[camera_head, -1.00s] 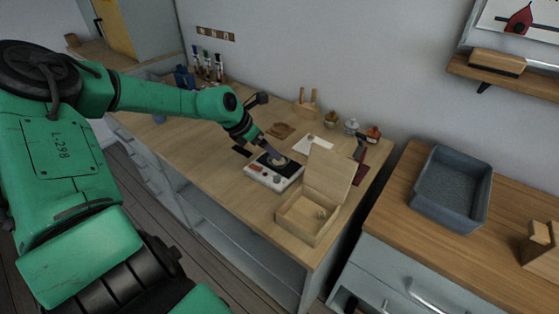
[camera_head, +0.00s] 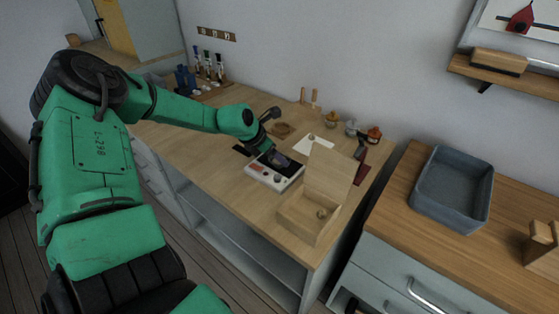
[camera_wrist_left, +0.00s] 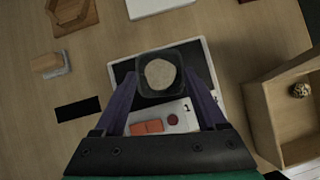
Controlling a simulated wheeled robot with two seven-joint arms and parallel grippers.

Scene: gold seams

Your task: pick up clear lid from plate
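The clear lid (camera_wrist_left: 146,88) is a small square see-through cover over a round beige piece (camera_wrist_left: 160,73). It sits on the black plate (camera_wrist_left: 203,62) of a white device (camera_wrist_left: 180,112) with a red button and an orange block. My left gripper (camera_wrist_left: 162,76) points down at it, one purple finger on each side. The fingers are spread about as wide as the lid; whether they touch its sides I cannot tell. In the head view the left gripper (camera_head: 277,158) is over the device (camera_head: 262,180) and mostly hides the lid. My right gripper is not in view.
An open wooden box (camera_head: 308,218) with its lid raised stands right of the device. A white sheet (camera_head: 313,146), small jars (camera_head: 352,128) and bottles (camera_head: 208,68) are behind. A grey bin (camera_head: 452,188) stands on the right counter.

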